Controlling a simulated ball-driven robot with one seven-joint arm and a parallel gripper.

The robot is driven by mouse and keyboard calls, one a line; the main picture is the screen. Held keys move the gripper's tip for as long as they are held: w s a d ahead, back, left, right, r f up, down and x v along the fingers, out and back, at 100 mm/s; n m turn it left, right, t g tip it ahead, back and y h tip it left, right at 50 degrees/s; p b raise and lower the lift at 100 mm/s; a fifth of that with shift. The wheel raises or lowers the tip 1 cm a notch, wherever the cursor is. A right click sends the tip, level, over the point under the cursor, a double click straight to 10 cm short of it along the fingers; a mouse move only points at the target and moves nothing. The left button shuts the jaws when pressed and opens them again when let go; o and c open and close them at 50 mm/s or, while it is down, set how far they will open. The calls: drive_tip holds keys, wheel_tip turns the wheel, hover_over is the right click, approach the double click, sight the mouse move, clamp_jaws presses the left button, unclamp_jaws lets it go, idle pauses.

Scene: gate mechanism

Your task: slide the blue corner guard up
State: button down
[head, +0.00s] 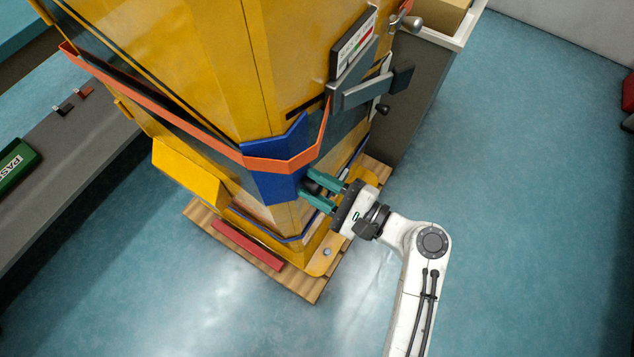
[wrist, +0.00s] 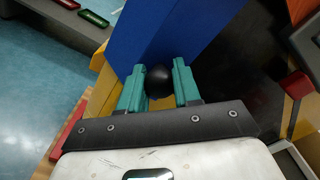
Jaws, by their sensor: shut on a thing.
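The blue corner guard (head: 275,187) sits on the near corner of the tall yellow cabinet, behind an orange band (head: 280,164). It also fills the upper middle of the wrist view (wrist: 165,35). A round black knob (wrist: 158,80) stands out from the guard's face. My gripper (head: 310,188) is at the guard's right lower side, with its green fingers pointing at it. In the wrist view my gripper (wrist: 158,87) is shut on the black knob, one finger on each side.
The yellow cabinet (head: 215,60) stands on a wooden pallet (head: 310,290). A grey latch handle (head: 365,90) sticks out above my gripper. A grey bench (head: 60,170) runs along the left, and a grey cabinet (head: 425,90) stands behind.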

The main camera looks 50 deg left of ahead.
drive_tip(key=shift+r, duration=0.3)
drive_tip(key=c, duration=0.8)
unclamp_jaws()
drive_tip(key=shift+f, duration=0.1)
drive_tip(key=v, duration=1.1)
